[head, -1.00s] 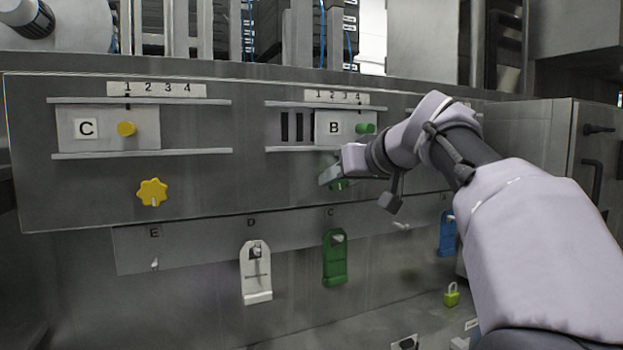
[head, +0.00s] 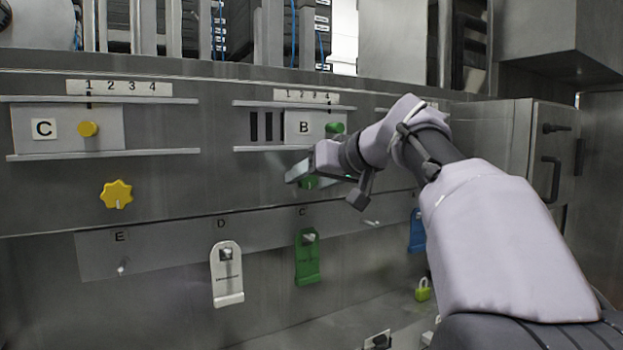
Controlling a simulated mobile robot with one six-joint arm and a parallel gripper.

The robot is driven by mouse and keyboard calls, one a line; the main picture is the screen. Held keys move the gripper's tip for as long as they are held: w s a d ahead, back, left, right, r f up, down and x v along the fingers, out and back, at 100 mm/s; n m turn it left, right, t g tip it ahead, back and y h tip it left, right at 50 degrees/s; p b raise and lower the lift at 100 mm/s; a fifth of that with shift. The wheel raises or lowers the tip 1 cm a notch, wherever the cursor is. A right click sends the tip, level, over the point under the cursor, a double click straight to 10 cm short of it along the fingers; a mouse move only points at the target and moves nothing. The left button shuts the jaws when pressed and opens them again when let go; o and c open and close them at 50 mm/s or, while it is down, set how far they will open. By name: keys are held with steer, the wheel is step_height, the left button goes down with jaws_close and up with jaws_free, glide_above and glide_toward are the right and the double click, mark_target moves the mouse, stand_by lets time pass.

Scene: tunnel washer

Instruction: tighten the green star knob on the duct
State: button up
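The green star knob (head: 309,183) is on the duct panel below slider plate B (head: 304,127). Only a small green part of it shows, below and behind my gripper (head: 297,172). My gripper reaches in from the right and is at the knob in the picture. Its fingers are seen side-on and overlap, so I cannot tell whether they touch or enclose the knob. A yellow star knob (head: 117,194) is in plain view at the left, below slider plate C (head: 62,129).
A green round knob (head: 335,128) sits on plate B and a yellow one (head: 88,129) on plate C. Below hang a white tag (head: 227,273), a green tag (head: 307,257) and a blue tag (head: 417,231). A green padlock (head: 423,289) is lower right.

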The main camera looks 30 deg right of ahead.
stand_by(0.3)
steer(key=b+v, duration=0.1)
steer(key=v, duration=1.6)
steer(key=shift+s, duration=0.25)
